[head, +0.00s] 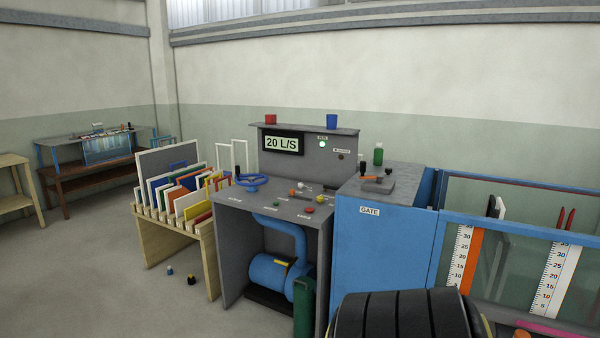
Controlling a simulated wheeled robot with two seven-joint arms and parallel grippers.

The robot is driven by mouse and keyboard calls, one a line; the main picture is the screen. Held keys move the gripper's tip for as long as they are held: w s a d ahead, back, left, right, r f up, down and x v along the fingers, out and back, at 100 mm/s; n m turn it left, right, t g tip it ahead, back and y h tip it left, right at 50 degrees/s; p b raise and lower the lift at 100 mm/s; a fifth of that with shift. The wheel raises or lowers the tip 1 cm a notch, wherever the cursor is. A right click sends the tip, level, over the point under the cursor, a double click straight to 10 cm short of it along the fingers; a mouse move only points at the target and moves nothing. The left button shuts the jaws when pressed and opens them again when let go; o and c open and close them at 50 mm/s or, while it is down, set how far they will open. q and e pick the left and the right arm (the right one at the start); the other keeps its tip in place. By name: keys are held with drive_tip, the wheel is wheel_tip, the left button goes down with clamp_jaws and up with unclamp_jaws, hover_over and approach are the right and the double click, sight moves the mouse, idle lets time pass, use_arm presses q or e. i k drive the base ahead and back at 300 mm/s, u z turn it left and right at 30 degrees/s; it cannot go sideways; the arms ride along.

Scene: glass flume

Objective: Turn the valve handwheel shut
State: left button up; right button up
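The valve handwheel (258,181) is a blue wheel lying flat at the back left of the grey control console's top (258,201). The console's upright back panel carries a display (283,143) reading 20 L/S. A green lamp (322,144) is lit to the right of the display. A thick blue pipe and pump (268,271) sit in the open space under the console top. Neither of my grippers shows in the head view. Nothing is seen touching the handwheel.
A wooden rack of upright coloured panels (158,240) stands close to the handwheel's left. A blue box labelled GATE (372,250) and the glass flume (520,197) are at the right. Small bottles (191,281) lie on the floor. Open floor extends at the front left.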

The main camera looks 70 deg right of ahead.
sight(252, 179)
drive_tip(key=z, duration=1.05)
drive_tip(key=i, duration=1.85)
drive_tip(key=z, duration=1.2)
drive_tip(key=i, duration=0.25)
drive_tip(key=z, duration=0.1)
